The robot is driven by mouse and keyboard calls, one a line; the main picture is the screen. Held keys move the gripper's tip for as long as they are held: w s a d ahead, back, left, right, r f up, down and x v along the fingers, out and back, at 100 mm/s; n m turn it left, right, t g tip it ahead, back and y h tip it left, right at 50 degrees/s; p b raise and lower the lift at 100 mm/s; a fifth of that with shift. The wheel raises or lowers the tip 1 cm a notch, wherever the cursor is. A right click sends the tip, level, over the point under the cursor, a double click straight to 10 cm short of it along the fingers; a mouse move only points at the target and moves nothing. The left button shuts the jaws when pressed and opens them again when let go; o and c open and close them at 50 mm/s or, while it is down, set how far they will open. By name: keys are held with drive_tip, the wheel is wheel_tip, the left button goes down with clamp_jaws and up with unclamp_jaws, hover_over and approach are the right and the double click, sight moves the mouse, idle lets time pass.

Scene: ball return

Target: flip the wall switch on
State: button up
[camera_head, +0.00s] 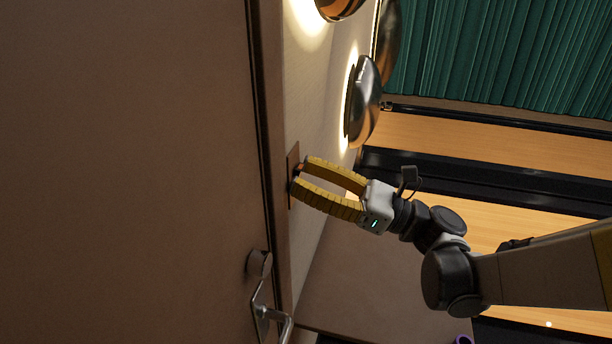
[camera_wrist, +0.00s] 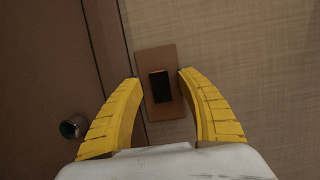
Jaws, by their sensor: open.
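The wall switch has a brown plate (camera_wrist: 174,57) with a dark rocker (camera_wrist: 160,87) in its middle, on the wall beside a door frame. In the head view the plate (camera_head: 292,160) shows edge-on, partly hidden by my fingers. My gripper (camera_head: 302,174) has its yellow fingertips at the plate. In the wrist view my gripper (camera_wrist: 158,76) is open, with one finger on each side of the rocker and nothing between them. I cannot tell whether the fingertips touch the wall, or which way the rocker is set.
A brown door (camera_head: 130,170) with a metal lever handle (camera_head: 265,310) stands left of the switch. Lit round wall lamps (camera_head: 364,100) stick out beyond the switch. A green curtain (camera_head: 500,55) and wooden lanes (camera_head: 450,140) lie at the right.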

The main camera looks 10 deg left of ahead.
drive_tip(key=v, duration=1.2)
drive_tip(key=s+d+f+n+t+h, duration=0.25)
drive_tip(key=s+f+n+h, duration=0.25)
drive_tip(key=f+n+h, duration=0.45)
drive_tip(key=s+d+f+n+t+h, duration=0.1)
drive_tip(key=s+d+n+h, duration=0.2)
drive_tip(key=d+h, duration=0.3)
drive_tip(key=s+d+f+n+t+h, duration=0.1)
drive_tip(key=s+d+n+t+h, duration=0.1)
drive_tip(key=d+n+h, duration=0.4)
drive_tip(key=s+d, duration=0.1)
drive_tip(key=d, duration=0.2)
drive_tip(key=shift+d+f, duration=0.25)
idle(0.4)
